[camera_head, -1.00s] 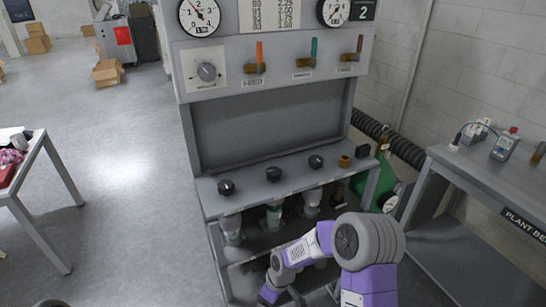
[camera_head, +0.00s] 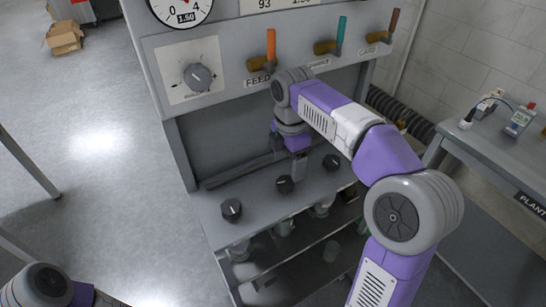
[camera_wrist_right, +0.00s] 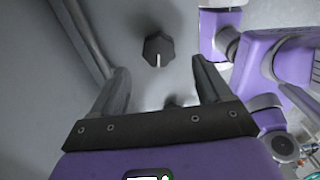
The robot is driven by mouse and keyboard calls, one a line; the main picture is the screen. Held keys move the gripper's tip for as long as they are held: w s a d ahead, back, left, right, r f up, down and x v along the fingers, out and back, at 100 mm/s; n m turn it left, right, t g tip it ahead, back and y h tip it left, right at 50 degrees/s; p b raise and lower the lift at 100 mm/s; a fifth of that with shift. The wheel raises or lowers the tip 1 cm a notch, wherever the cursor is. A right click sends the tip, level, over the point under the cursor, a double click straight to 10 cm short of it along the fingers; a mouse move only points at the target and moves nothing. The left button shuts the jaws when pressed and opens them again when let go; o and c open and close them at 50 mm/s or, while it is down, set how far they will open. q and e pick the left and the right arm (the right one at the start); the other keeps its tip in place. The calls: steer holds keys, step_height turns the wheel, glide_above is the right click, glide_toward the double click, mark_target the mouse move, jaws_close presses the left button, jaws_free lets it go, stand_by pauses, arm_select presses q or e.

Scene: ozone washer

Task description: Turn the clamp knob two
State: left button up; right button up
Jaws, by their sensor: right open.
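Three black knobs stand in a row on the grey ledge: the left one (camera_head: 231,210), the middle one (camera_head: 285,184) and the right one (camera_head: 332,162). No number on them is readable. My right gripper (camera_head: 298,166) points down over the ledge, close to the middle knob in the head view. In the right wrist view my right gripper (camera_wrist_right: 160,78) is open and empty, with a black knob (camera_wrist_right: 158,50) showing between and beyond its fingertips, apart from both. Its white mark faces the gripper. Another dark shape is partly hidden by the gripper base. My left gripper is out of view.
Above the ledge is a panel with a grey dial (camera_head: 198,77) and orange (camera_head: 271,45), teal (camera_head: 340,36) and brown (camera_head: 392,24) levers. A lower shelf (camera_head: 300,260) holds cups. A side bench (camera_head: 490,150) stands at right. Open floor lies left.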

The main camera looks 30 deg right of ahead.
mark_target(287, 181)
steer(key=shift+w, duration=0.4)
steer(key=shift+f, duration=0.45)
steer(key=f, duration=0.1)
steer(key=f+b, duration=0.1)
steer(key=f, duration=0.1)
steer(key=f+b, duration=0.1)
steer(key=f, duration=0.1)
steer(key=shift+s, duration=0.35)
steer(key=shift+f+b, duration=0.4)
steer(key=shift+f, duration=0.25)
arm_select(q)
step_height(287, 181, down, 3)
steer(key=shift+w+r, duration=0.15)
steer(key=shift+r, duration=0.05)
arm_select(e)
steer(key=c, duration=1)
steer(key=shift+c, duration=0.2)
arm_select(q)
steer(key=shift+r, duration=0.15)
